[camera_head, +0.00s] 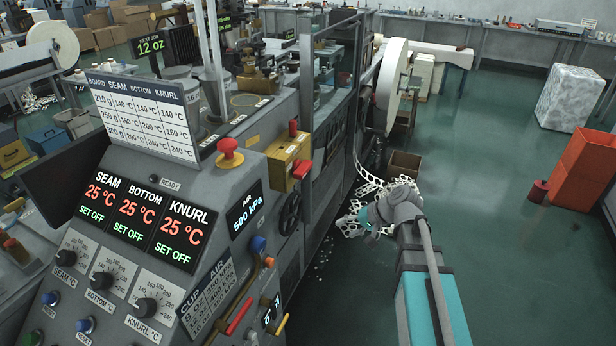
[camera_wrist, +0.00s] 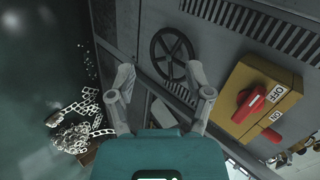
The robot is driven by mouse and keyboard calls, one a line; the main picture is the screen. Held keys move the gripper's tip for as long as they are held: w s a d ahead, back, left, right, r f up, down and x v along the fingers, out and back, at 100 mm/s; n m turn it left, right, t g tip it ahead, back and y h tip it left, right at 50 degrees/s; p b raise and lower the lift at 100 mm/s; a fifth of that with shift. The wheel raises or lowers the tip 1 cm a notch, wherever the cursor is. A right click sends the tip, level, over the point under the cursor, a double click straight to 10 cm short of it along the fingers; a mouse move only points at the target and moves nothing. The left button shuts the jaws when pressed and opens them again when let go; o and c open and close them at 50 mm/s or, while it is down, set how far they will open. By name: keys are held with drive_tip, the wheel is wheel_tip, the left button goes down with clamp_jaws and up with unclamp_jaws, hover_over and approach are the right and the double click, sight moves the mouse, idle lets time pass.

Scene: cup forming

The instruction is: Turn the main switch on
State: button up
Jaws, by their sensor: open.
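The main switch is a yellow box (camera_head: 288,158) with a red handle (camera_head: 302,169) on the side of the grey machine. In the wrist view the yellow box (camera_wrist: 240,77) is at the right, with the red handle (camera_wrist: 249,106) on its face and small white labels beside it. I cannot tell for sure which label the handle points to. My gripper (camera_wrist: 160,76) is open and empty, with its fingers to the left of the box and apart from it. In the head view my gripper (camera_head: 368,217) is to the right of the machine, lower than the switch.
A dark handwheel (camera_head: 290,213) is near the switch; it also shows in the wrist view (camera_wrist: 172,53). A red mushroom button (camera_head: 229,153) sits on top of the console. Scrap webbing (camera_head: 366,182) and a brown box (camera_head: 405,164) lie on the floor. The floor at right is mostly clear.

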drive_tip(key=w+a+r+m+t+y+b, duration=0.1)
drive_tip(key=w+a+r+y+b, duration=0.1)
drive_tip(key=w+r+y, duration=0.3)
drive_tip(key=m+t+y+b, duration=0.1)
drive_tip(key=t+y+b, duration=0.1)
drive_tip(key=t, duration=0.1)
approach(308, 171)
drive_tip(key=s+d+f, duration=0.2)
drive_tip(key=shift+w+d+r+m+y, duration=0.4)
drive_tip(key=shift+w+r+y, duration=0.15)
drive_tip(key=shift+r, duration=0.1)
drive_tip(key=shift+a, duration=0.2)
drive_tip(key=shift+x, duration=6.85)
drive_tip(key=shift+d, duration=0.1)
clamp_jaws()
drive_tip(key=shift+w+d+f, duration=0.1)
drive_tip(key=shift+d, duration=0.35)
drive_tip(key=shift+a, duration=0.4)
